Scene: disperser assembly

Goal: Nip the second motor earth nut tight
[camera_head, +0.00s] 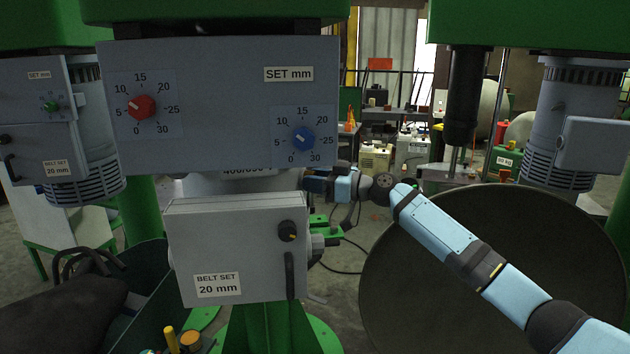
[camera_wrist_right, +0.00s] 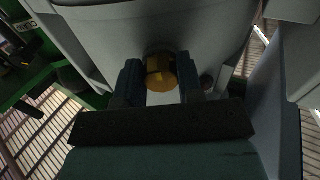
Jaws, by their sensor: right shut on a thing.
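In the right wrist view a brass nut (camera_wrist_right: 160,72) sits on the grey motor housing (camera_wrist_right: 115,35). My right gripper (camera_wrist_right: 160,84) is shut on this brass nut, with one blue finger on each side of it. In the head view my right arm comes in from the right, and my right gripper (camera_head: 315,184) reaches in beside the grey motor (camera_head: 225,184), above the terminal box. The nut is hidden there behind the gripper and box edge. I cannot tell how tight the nut is. My left gripper is not in view.
A grey control panel (camera_head: 220,100) with a red and a blue knob hangs above. A "BELT SET 20 mm" box (camera_head: 235,245) stands below, close to my gripper. A large dark round vessel (camera_head: 500,270) lies behind my right arm. A dark green bin (camera_head: 150,290) is at lower left.

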